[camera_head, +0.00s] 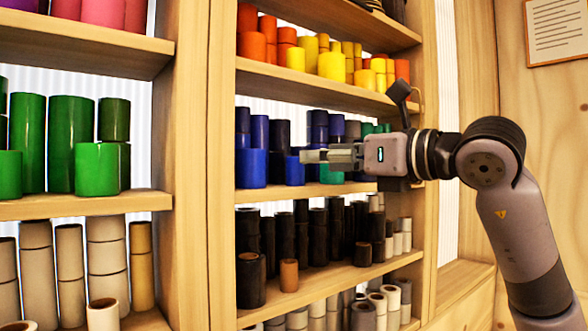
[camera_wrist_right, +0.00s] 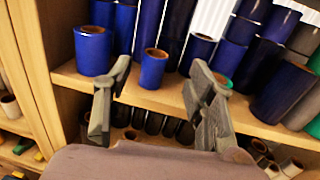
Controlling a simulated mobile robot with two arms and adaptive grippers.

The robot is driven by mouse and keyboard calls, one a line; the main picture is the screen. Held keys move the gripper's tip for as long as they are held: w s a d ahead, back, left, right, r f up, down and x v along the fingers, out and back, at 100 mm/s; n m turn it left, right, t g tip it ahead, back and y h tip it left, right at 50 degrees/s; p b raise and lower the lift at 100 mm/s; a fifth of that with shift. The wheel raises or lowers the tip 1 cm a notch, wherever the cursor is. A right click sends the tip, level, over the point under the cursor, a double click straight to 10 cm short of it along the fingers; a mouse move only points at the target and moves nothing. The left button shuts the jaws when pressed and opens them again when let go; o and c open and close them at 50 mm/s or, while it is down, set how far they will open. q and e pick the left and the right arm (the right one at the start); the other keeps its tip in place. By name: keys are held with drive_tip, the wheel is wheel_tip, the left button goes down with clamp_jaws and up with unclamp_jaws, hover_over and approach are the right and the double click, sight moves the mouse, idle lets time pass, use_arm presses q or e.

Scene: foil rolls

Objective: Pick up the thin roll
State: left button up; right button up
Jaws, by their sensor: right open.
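Many rolls stand on the shelves, and I cannot tell for sure which one is the thin roll. My right gripper (camera_head: 304,155) is open and empty, level with the shelf of blue rolls. In the right wrist view, my right gripper (camera_wrist_right: 161,68) has its fingers spread, with a small blue roll (camera_wrist_right: 154,69) showing between them. That roll stands near the shelf's front edge, and no finger clearly touches it. In the head view, a small blue roll (camera_head: 294,171) shows just below the fingertips. My left gripper is not in view.
A wider blue roll (camera_wrist_right: 93,50) stands left of the fingers, with a green roll (camera_wrist_right: 222,80) at the right finger. Taller blue rolls stand behind. The shelf board (camera_wrist_right: 165,97) runs below, with black rolls (camera_head: 318,236) underneath. A wooden upright (camera_head: 210,180) stands left.

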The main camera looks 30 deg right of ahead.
sight(296, 159)
drive_tip(key=x, duration=0.5)
drive_tip(key=p+x, duration=0.1)
drive_tip(key=x, duration=0.1)
drive_tip(key=shift+w+a+f, duration=0.15)
drive_tip(key=shift+a+f, duration=0.1)
drive_tip(key=shift+s+d, duration=0.1)
drive_tip(key=shift+s, duration=0.2)
drive_tip(key=shift+c, duration=0.8)
drive_tip(key=shift+w, duration=0.15)
drive_tip(key=c, duration=0.8)
drive_tip(key=shift+r, duration=0.1)
